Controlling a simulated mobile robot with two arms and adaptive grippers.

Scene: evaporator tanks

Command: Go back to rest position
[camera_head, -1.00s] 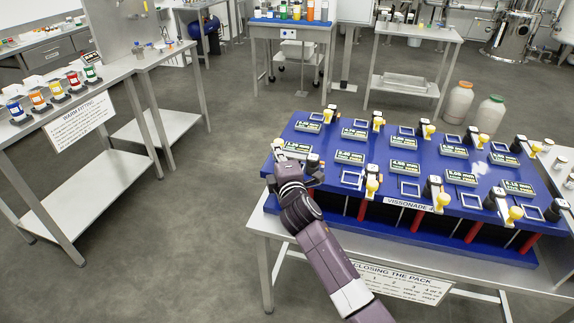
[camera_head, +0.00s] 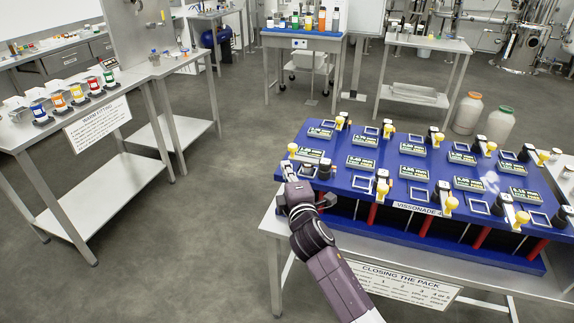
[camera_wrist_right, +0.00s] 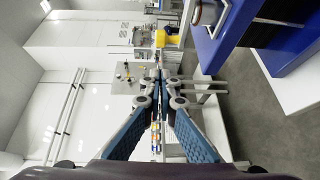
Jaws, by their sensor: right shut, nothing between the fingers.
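My right gripper (camera_head: 290,170) is at the left end of the blue pack (camera_head: 365,205) with its displays and black-and-yellow clamps. In the right wrist view its two blue-padded fingers (camera_wrist_right: 161,82) meet at their tips with nothing between them. The pack's blue edge (camera_wrist_right: 235,35) is at the upper right there. My left gripper is in neither view.
The pack stands on a metal table with a "CLOSING THE PACK" sign (camera_head: 410,287). At left, a steel bench (camera_head: 20,137) holds several coloured cups. Two jars (camera_head: 467,113) stand on the floor behind. The floor between bench and table is clear.

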